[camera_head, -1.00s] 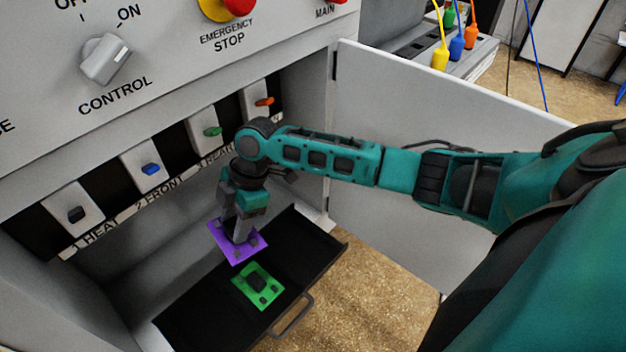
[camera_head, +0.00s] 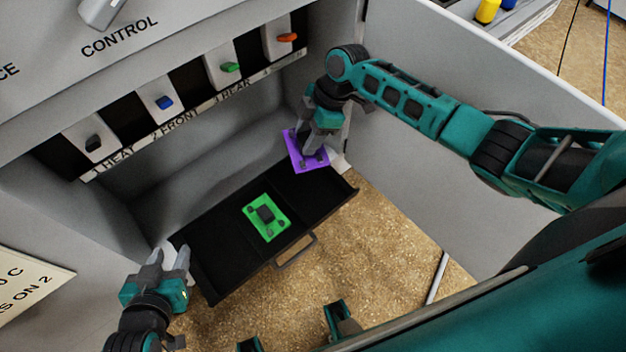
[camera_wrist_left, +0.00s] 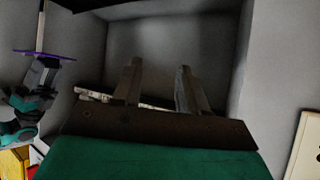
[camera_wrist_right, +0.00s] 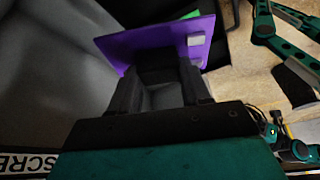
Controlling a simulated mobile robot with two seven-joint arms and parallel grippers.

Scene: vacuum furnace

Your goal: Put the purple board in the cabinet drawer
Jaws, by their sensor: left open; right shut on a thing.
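The purple board (camera_head: 313,164) is held by my right gripper (camera_head: 306,150), above the far right end of the open black drawer (camera_head: 218,249). In the right wrist view the purple board (camera_wrist_right: 150,42) sits across the fingertips of my right gripper (camera_wrist_right: 160,85), with a small pale block on it. A green board (camera_head: 267,217) lies in the middle of the drawer. My left gripper (camera_head: 170,262) is open and empty beside the drawer's left end. In the left wrist view my left gripper (camera_wrist_left: 158,85) shows two spread fingers; the purple board (camera_wrist_left: 45,54) is at the far left.
The cabinet door (camera_head: 430,130) stands open on the right. A row of coloured switches (camera_head: 164,102) runs along the panel above the drawer. The drawer handle (camera_head: 296,251) sticks out at the front. The drawer floor beside the green board is bare.

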